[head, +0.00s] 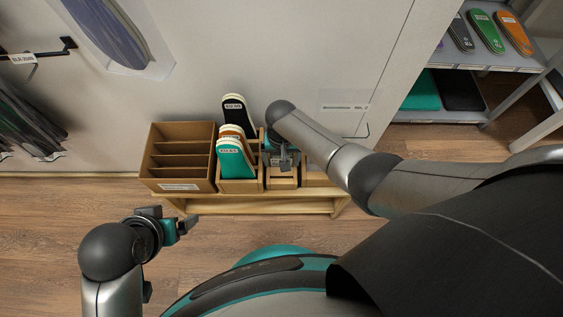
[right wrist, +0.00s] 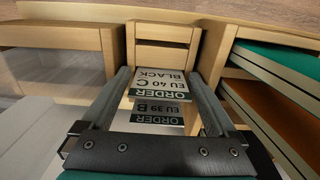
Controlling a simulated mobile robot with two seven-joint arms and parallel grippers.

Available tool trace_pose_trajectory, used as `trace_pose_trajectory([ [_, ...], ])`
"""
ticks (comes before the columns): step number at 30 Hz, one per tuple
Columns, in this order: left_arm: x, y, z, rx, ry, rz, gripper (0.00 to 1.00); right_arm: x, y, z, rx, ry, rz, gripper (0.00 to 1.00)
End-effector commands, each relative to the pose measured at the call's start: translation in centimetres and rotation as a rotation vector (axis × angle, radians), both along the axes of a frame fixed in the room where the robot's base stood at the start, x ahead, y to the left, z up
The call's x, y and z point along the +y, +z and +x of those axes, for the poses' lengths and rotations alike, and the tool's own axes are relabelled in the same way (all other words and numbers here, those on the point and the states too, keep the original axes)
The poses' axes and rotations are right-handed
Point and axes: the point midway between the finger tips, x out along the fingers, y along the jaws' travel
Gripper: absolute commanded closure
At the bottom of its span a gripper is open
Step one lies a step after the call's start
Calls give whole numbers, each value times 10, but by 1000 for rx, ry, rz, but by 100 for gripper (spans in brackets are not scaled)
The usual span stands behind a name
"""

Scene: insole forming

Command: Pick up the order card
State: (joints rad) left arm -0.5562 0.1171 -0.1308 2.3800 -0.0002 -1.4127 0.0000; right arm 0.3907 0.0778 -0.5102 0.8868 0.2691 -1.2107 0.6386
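A white order card (right wrist: 160,84) with a dark green ORDER band reads EU 40 C BLACK in the right wrist view. It stands in a narrow wooden holder (right wrist: 165,28), and a second card (right wrist: 157,115) marked EU 39 B shows nearer the camera. My right gripper (right wrist: 160,77) is open, with one finger on each side of the EU 40 card; contact is not clear. In the head view my right gripper (head: 284,161) is over the small holder (head: 282,181), and the cards are hard to make out. My left gripper (head: 187,225) is low at the left, apart from the bench; its opening is unclear.
A wooden rack (head: 179,150) with empty slots and a box of insoles (head: 236,160) stand left of the holder on a low bench (head: 250,206). The wall is close behind. Shelves (head: 465,116) with insoles stand at the upper right.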

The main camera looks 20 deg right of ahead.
Motion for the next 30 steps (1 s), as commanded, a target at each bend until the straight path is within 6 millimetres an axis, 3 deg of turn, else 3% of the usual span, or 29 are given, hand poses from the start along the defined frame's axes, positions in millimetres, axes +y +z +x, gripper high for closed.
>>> trace_pose_trajectory([
  [2,0,0,0,0,0,0,13,0,0,0,0,0,0,17],
  [17,0,0,0,-1,0,0,13,0,0,0,0,0,0,73],
  [30,0,0,1,-2,0,0,13,0,4,0,0,0,0,75],
])
